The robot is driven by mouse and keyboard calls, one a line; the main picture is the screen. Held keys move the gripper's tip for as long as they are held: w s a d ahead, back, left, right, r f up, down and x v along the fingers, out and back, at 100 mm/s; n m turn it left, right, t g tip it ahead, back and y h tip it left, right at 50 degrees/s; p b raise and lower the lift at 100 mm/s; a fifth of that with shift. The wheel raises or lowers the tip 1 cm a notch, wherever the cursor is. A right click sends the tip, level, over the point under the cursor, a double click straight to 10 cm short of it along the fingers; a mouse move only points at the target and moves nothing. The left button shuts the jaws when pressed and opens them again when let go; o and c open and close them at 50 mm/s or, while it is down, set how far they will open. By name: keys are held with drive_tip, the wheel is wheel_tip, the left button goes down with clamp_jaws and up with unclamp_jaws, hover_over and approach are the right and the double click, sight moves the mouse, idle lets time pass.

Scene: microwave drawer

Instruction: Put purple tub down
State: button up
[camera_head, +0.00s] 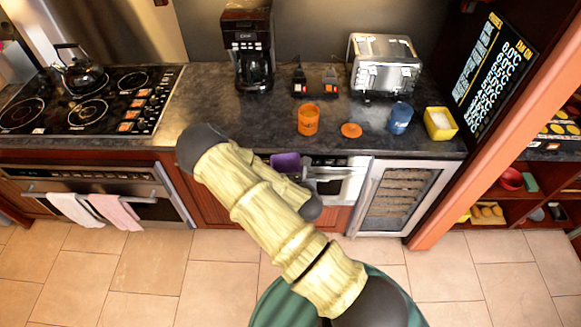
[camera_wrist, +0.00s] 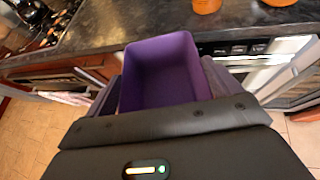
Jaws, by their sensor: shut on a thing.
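The purple tub (camera_wrist: 165,72) is an open-topped, empty box, seen from above in the wrist view. My gripper (camera_wrist: 165,98) is shut on it, with a dark finger on either side. In the head view the tub (camera_head: 285,161) shows as a small purple patch just in front of the counter's front edge, by the microwave drawer (camera_head: 335,178). The tub appears roughly upright, held near the counter edge. I cannot tell its exact height against the counter top (camera_head: 220,125).
On the counter are an orange canister (camera_head: 308,119), an orange lid (camera_head: 351,130), a blue container (camera_head: 400,117) and a yellow tub (camera_head: 440,123). A toaster (camera_head: 384,66) and coffee maker (camera_head: 250,55) stand behind. The counter left of the orange canister is clear up to the stove (camera_head: 85,100).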

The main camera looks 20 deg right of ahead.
wheel_tip(320, 180, down, 8)
drive_tip(key=b, duration=0.6)
drive_tip(key=shift+d, duration=0.1)
drive_tip(key=shift+s, duration=0.1)
drive_tip(key=shift+a, duration=0.2)
